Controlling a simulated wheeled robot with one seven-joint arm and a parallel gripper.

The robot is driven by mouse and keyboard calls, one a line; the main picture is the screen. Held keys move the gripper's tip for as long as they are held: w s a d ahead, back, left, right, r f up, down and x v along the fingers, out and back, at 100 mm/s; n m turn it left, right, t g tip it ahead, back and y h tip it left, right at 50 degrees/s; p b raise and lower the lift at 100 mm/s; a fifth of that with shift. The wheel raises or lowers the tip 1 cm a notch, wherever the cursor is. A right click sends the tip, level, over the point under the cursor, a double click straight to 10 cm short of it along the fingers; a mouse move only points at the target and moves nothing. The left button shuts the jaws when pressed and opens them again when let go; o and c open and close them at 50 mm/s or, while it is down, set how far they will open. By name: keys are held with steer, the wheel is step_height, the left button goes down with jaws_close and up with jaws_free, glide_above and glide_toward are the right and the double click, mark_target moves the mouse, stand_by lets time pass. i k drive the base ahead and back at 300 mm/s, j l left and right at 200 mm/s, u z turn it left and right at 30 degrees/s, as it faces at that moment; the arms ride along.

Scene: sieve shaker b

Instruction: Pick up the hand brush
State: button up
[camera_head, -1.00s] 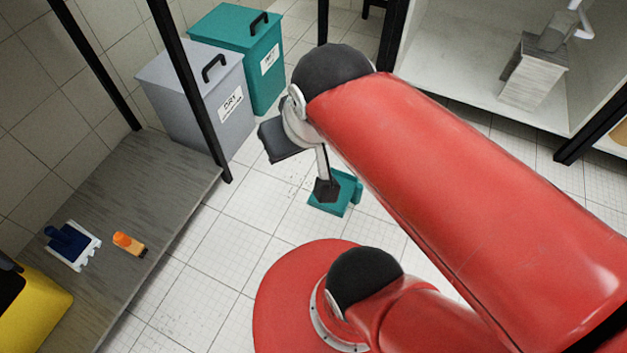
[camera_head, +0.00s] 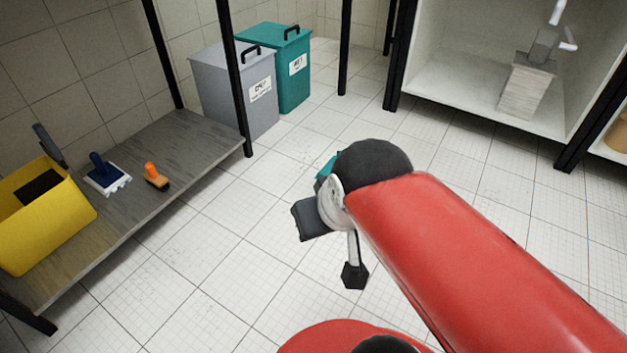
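An orange-handled piece with a dark end (camera_head: 156,178) lies on the grey low shelf (camera_head: 170,140) at the left; it looks like a small brush. Left of it is a blue-handled piece with a white toothed edge (camera_head: 106,175), which may also be a brush. My gripper (camera_head: 354,275) hangs at the end of my red arm, over the tiled floor right of the shelf and well apart from both. It looks empty. Its fingers are too small and dark to tell open from shut. A teal object (camera_head: 326,168) on the floor is mostly hidden behind my wrist.
A yellow bin (camera_head: 40,222) stands at the shelf's near left end. Black posts (camera_head: 236,80) rise at the shelf's edge. Grey (camera_head: 220,90) and teal (camera_head: 290,75) lidded bins stand behind. A white cabinet (camera_head: 470,100) is at the back right. The middle floor is clear.

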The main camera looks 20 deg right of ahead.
mark_target(151, 175)
steer(key=z, duration=0.75)
steer(key=i+u, duration=0.1)
steer(key=u, duration=0.4)
steer(key=i+j+u, duration=0.1)
steer(key=u, duration=0.35)
steer(key=i+u, duration=0.1)
steer(key=u, duration=0.4)
steer(key=i+u, duration=0.1)
steer(key=u, duration=0.35)
steer(key=i+l+u, duration=0.4)
steer(key=i+l, duration=0.2)
steer(key=l, duration=0.2)
steer(key=i+l+u, duration=0.2)
steer(key=l, duration=0.2)
steer(key=i, duration=0.05)
